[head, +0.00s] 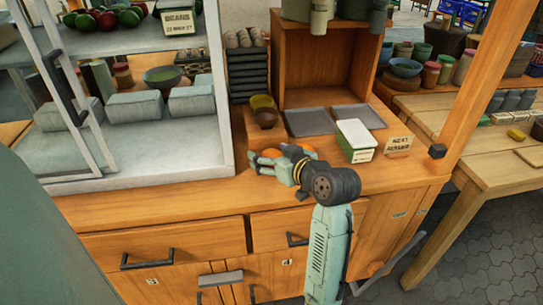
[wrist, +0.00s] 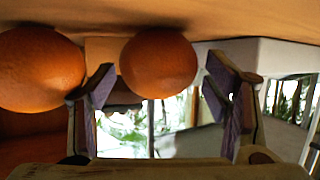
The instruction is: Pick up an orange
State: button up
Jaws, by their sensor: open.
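Two oranges lie on the wooden counter (head: 225,188). In the head view one orange (head: 271,153) shows at the left and another (head: 304,149) at the right, both partly hidden by my gripper (head: 268,166). In the wrist view one orange (wrist: 158,64) appears between the tips of my open gripper (wrist: 160,76), with a gap visible on both sides. The other orange (wrist: 38,68) is at the left, outside the left finger and close to it. I cannot tell how deep the middle orange sits between the fingers. Nothing is held.
A glass-sided display case (head: 150,140) stands left of the gripper. Stacked bowls (head: 263,112) stand behind the oranges. A white-lidded green box (head: 356,140), grey trays (head: 310,122) and a small sign (head: 398,146) are to the right. The counter's front strip is clear.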

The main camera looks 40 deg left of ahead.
jog(key=shift+f, duration=0.15)
jog(key=shift+c, duration=0.5)
jog(key=c, duration=1.2)
jog(key=shift+o, duration=0.2)
